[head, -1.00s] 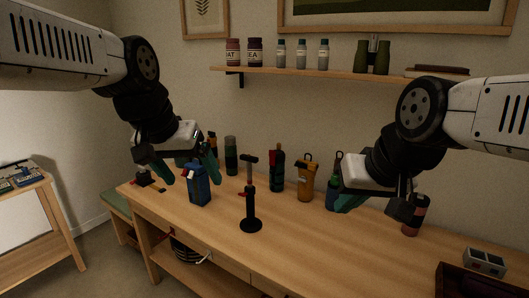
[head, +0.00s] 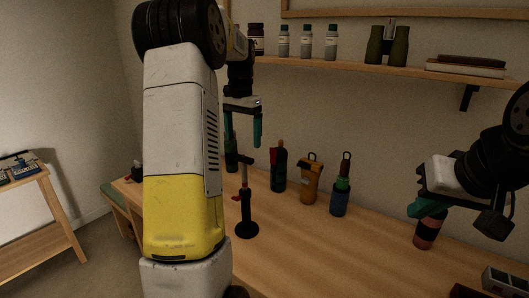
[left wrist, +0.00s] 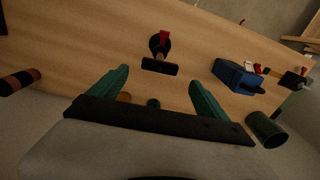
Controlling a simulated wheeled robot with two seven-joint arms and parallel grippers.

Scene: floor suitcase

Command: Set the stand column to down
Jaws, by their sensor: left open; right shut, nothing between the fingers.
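The stand (head: 246,212) is upright on the table, with a round black base, a black tube and a red lever at its left side. A short length of grey column (head: 246,177) shows above the tube, under a black crossbar. My left gripper (head: 243,128) is open and points down, above the crossbar and apart from it. In the left wrist view, the stand (left wrist: 160,45) shows beyond the gap between the teal fingers (left wrist: 160,78), its crossbar nearest. My right gripper (head: 418,207) is shut and empty at the right, close to a dark red-banded bottle.
A red-capped bottle (head: 278,168), an orange container (head: 311,180) and a blue-dark bottle (head: 341,187) stand right of the stand. A blue container (left wrist: 237,78) and a green cylinder (left wrist: 266,130) show in the left wrist view. The table's middle is clear. A shelf (head: 350,68) overhangs behind.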

